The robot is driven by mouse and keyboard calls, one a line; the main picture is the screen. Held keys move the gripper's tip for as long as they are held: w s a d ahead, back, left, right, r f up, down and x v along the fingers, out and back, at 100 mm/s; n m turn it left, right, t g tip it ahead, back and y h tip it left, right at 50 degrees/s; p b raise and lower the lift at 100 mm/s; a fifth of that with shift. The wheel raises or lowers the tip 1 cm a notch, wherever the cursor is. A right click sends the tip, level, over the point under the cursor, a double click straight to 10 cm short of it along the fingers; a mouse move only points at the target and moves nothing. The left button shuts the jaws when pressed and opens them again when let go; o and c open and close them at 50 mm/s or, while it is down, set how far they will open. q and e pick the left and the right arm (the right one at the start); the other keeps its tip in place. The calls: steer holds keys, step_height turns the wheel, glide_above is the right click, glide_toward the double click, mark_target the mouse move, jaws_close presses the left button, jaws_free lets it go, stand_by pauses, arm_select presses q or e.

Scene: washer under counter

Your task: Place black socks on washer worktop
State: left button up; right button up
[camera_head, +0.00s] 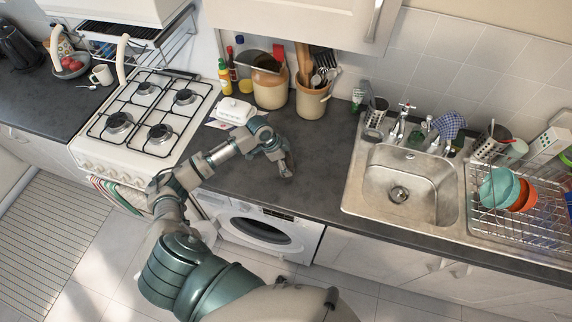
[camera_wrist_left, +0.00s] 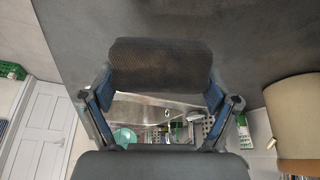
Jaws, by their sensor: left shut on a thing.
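My left gripper (camera_head: 286,170) is low over the dark grey worktop (camera_head: 325,150), above the washer (camera_head: 262,232). In the left wrist view my left gripper (camera_wrist_left: 160,82) has its two blue-padded fingers on either side of a dark, ribbed bundle, the black socks (camera_wrist_left: 160,62), and is shut on it. The bundle lies against or just above the worktop (camera_wrist_left: 235,30); I cannot tell if it touches. In the head view the socks cannot be made out against the gripper and dark surface. My right gripper is not in view.
A white butter dish (camera_head: 236,110) and stoneware crocks (camera_head: 312,100) stand behind the gripper. The gas hob (camera_head: 150,112) is left, the steel sink (camera_head: 400,190) right. The worktop between gripper and sink is clear. A crock (camera_wrist_left: 295,115) shows in the wrist view.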

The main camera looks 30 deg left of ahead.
arm_select(q)
step_height(320, 180, down, 3)
steer(key=shift+s+f+p, duration=0.1)
steer(key=shift+p, duration=0.3)
steer(key=shift+a+f, duration=0.15)
steer(key=o, duration=0.9)
steer(key=shift+r, duration=0.2)
steer(key=b+v, duration=0.1)
steer(key=v, duration=1)
steer(key=shift+r, duration=0.35)
steer(key=shift+s, duration=0.1)
